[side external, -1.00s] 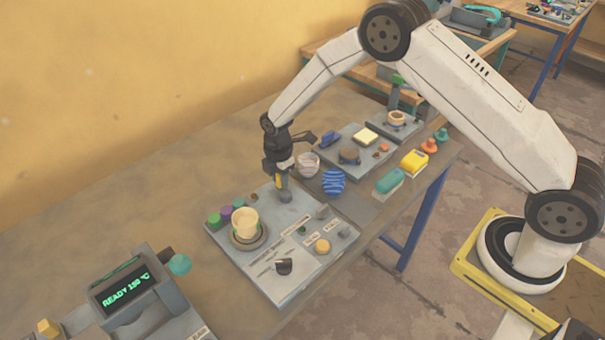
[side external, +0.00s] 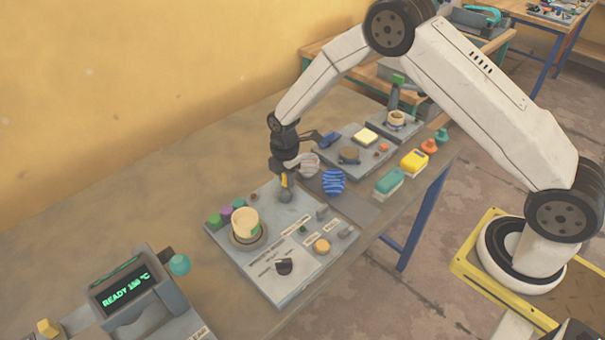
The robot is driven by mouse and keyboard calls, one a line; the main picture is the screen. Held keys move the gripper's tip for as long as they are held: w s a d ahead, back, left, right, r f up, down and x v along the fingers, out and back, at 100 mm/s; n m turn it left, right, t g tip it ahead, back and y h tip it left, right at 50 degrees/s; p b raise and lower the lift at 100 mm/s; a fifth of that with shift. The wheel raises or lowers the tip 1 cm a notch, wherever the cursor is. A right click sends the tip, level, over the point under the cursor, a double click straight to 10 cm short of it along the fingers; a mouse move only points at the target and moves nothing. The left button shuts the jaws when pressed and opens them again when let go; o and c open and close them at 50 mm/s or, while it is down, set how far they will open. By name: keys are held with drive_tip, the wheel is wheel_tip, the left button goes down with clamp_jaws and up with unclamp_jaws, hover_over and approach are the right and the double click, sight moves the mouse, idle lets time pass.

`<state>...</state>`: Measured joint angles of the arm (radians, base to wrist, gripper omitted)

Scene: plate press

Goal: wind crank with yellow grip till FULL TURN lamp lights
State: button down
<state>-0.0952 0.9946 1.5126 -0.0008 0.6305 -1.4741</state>
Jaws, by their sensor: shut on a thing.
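My gripper (side external: 285,174) points down at the far corner of the grey press panel (side external: 262,268). It is shut on the yellow grip (side external: 284,181) of the crank, and its fingers hide part of it. The crank's grey base (side external: 285,196) shows just below the grip. A cream cylinder (side external: 245,222) stands in a dark ring on the panel, with a green patch on its right side. Small lamps sit on the panel, but I cannot tell which is FULL TURN or whether it is lit.
A yellow button (side external: 322,246) and a black knob (side external: 284,267) sit nearer the front. A striped blue ball (side external: 333,181) and a striped pale ball (side external: 309,164) stand close to my gripper's right.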

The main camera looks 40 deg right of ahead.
drive_tip(key=shift+s+d+f, duration=0.15)
drive_tip(key=shift+s+f, duration=0.15)
drive_tip(key=shift+s, duration=0.35)
drive_tip(key=shift+s+d, duration=0.1)
drive_tip(key=shift+s, duration=0.15)
idle(0.4)
drive_tip(key=shift+s, duration=0.15)
drive_tip(key=shift+s+r, duration=0.1)
drive_tip(key=shift+s, duration=0.25)
drive_tip(key=c, duration=0.5)
unclamp_jaws()
drive_tip(key=shift+d, duration=0.1)
drive_tip(key=shift+c, duration=0.2)
drive_tip(key=shift+r, duration=0.1)
